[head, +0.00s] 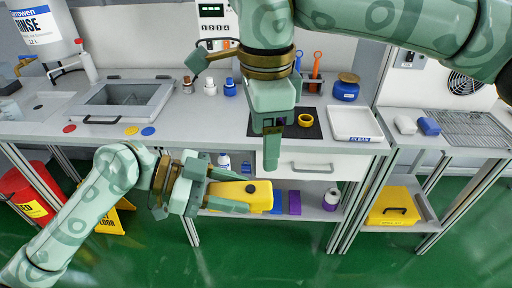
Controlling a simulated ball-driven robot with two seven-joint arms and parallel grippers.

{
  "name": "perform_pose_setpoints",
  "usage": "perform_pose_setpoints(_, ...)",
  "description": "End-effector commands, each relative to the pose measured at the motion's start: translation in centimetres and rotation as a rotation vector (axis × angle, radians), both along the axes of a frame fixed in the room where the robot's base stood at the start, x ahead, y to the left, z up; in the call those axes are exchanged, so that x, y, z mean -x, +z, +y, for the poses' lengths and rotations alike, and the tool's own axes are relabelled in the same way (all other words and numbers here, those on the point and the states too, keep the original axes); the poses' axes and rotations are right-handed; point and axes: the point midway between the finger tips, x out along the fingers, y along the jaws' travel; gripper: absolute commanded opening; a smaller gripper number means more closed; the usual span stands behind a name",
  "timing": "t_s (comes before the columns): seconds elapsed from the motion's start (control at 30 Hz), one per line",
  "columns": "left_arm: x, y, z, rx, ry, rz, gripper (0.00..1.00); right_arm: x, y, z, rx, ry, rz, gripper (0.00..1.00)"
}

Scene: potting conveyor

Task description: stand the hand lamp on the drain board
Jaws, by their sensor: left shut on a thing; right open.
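The yellow hand lamp (258,198), with a dark round spot on its side, is between the fingers of my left gripper (238,193). That gripper is shut on it in front of the lower shelf, below the bench top. Part of the lamp is hidden by the fingers, and I cannot tell whether it touches the shelf. The drain board (470,128), a ribbed metal surface, lies on the right-hand bench, well right of the lamp. My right gripper (271,150) is open and empty, pointing down in front of the main bench.
A white tray marked CLEAN (355,123) sits on the main bench. A yellow case (393,207) stands on the right lower shelf. A gap separates the benches.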

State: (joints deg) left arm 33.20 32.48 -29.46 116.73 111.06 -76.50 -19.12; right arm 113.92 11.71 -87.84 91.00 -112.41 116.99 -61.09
Motion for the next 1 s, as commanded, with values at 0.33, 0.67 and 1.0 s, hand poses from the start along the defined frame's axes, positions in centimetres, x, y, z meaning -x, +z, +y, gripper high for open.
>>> perform_pose_setpoints(0.33, 0.0, 0.0, 0.0, 0.001, 0.001, 0.000, 0.20, 0.7, -4.0, 0.3, 0.001, -0.096, 0.005, 0.71)
perform_pose_setpoints(0.67, 0.0, 0.0, 0.0, 0.001, 0.001, 0.000, 0.20, 0.7, -10.3, 0.3, 0.000, -0.097, 0.004, 0.71)
perform_pose_setpoints(1.0, 0.0, 0.0, 0.0, 0.001, 0.001, 0.000, 0.20, 0.7, -12.2, 0.3, 0.000, -0.096, 0.000, 0.71)
